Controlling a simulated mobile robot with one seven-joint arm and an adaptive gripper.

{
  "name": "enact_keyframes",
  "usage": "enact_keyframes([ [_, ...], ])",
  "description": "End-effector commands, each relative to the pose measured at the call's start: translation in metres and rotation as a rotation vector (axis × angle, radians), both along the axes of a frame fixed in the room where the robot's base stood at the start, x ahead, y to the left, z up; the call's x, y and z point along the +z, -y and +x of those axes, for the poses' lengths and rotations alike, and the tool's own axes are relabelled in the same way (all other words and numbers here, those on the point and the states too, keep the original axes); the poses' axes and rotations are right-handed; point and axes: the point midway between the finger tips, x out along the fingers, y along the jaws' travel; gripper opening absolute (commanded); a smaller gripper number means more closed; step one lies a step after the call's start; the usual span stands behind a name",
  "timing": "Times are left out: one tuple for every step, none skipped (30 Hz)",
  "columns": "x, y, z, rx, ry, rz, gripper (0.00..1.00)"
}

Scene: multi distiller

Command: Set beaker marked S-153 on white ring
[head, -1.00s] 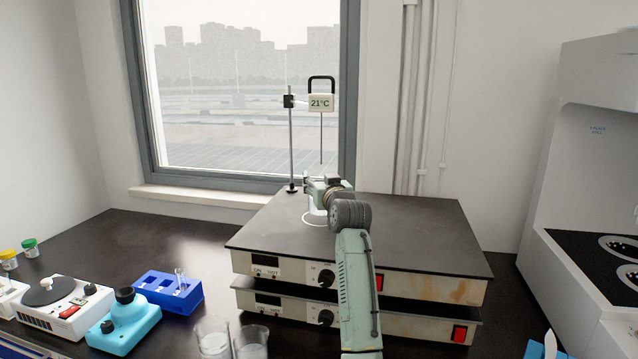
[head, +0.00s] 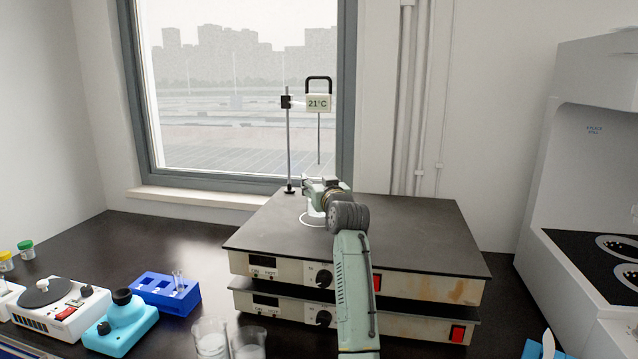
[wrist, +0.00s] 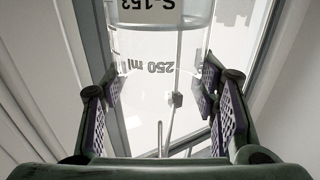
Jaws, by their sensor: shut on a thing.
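My gripper (wrist: 160,108) is shut on a clear glass beaker (wrist: 160,45), with a finger pad on either side of it. In the wrist view the beaker carries a pale label reading S-153 and a 250 ml mark. In the head view my gripper (head: 316,187) is over the back left of the upper hot plate. The beaker (head: 314,208) shows there only as a small pale part under the gripper. The white ring (head: 303,221) is on the dark plate top just below it, its right side hidden by my arm. Whether the beaker touches the plate cannot be told.
A stand with a 21°C thermometer (head: 318,103) rises behind the gripper, its probe hanging close. Two stacked hot plates (head: 420,235) fill the middle. Two glass beakers (head: 211,338) stand front left. A blue tube rack (head: 150,290) and small devices are at left.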

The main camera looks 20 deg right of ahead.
Motion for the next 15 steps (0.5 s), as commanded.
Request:
enact_keyframes([
  [-0.0002,-0.0002,-0.0003,0.0,0.003,0.0,0.0],
  [-0.0008,-0.0002,-0.0003,0.0,0.003,0.0,0.0],
  [-0.0015,-0.0002,-0.0003,0.0,0.003,0.0,0.0],
  [-0.0021,-0.0002,-0.0003,0.0,0.003,0.0,0.0],
  [-0.0026,-0.0002,-0.0003,0.0,0.003,0.0,0.0],
  [-0.0034,-0.0002,-0.0003,0.0,0.003,0.0,0.0],
  [-0.0039,-0.0002,-0.0003,0.0,0.003,0.0,0.0],
  [-0.0045,-0.0002,-0.0003,0.0,0.003,0.0,0.0],
  [-0.0052,-0.0002,-0.0003,0.0,0.003,0.0,0.0],
  [-0.0057,-0.0003,-0.0003,0.0,0.003,0.0,0.0],
  [-0.0064,-0.0002,-0.0003,0.0,0.003,0.0,0.0],
  [-0.0071,-0.0003,-0.0003,0.0,0.003,0.0,0.0],
  [-0.0077,-0.0003,-0.0002,0.0,0.003,0.0,0.0],
  [-0.0082,-0.0003,-0.0003,0.0,0.003,0.0,0.0],
  [-0.009,-0.0003,-0.0002,0.0,0.003,0.0,0.0],
])
